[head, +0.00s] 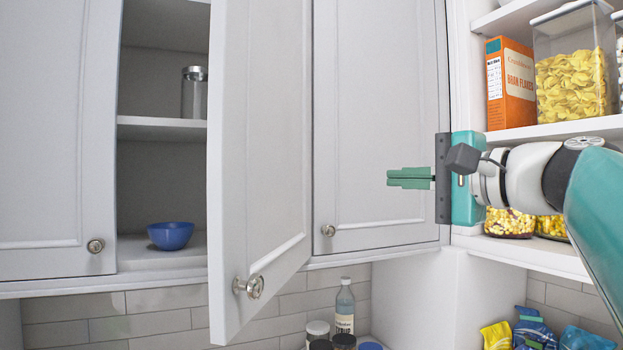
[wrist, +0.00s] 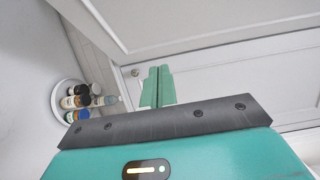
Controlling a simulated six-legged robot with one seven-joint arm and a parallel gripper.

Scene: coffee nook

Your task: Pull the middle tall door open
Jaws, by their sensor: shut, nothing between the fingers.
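The middle tall door (head: 262,150) is white and panelled and stands swung out, partly open, in the head view. Its round metal knob (head: 250,286) sits near its lower left edge. Behind it the cabinet shelves (head: 160,130) show, with a blue bowl (head: 171,235) and a glass jar (head: 194,92). My gripper (head: 390,178) is shut and empty, in front of the right tall door (head: 380,120), to the right of the open door and apart from its knob. The wrist view shows the green fingers (wrist: 158,85) pressed together, with white door panels beyond.
The left tall door (head: 55,130) and the right one are closed, each with a knob. Open shelves at the right hold a cereal box (head: 510,82) and a clear container (head: 575,75). A bottle (head: 345,308) and jars stand below, also seen in a round tray (wrist: 62,100).

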